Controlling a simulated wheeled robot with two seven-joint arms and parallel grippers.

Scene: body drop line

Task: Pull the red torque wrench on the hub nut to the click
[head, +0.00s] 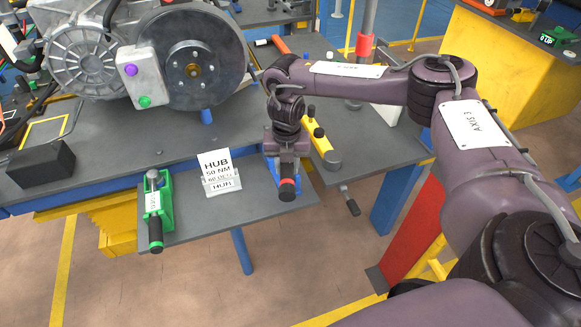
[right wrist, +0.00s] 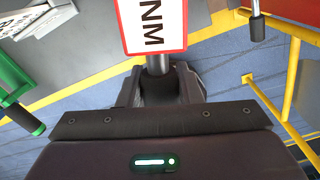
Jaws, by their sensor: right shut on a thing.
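My right gripper (head: 287,150) is shut on the red torque wrench at the right end of the front shelf. The wrench's dark grip end with a red band (head: 287,188) sticks out below the gripper. In the right wrist view its red-edged white plate reading NM (right wrist: 155,25) stands beyond the black grip (right wrist: 158,88) between the fingers. Whether it rests in its blue holder (head: 271,166) or is lifted I cannot tell. The hub disc (head: 207,77) with its brassy centre nut (head: 193,70) stands behind, apart from the wrench.
A green torque wrench (head: 154,205) lies on the shelf (head: 190,228), left of a card reading HUB 50 NM (head: 216,168). A yellow tool (head: 320,145) lies right of my gripper. A black box (head: 40,167) sits on the bench at left. A red post (head: 413,235) stands at right.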

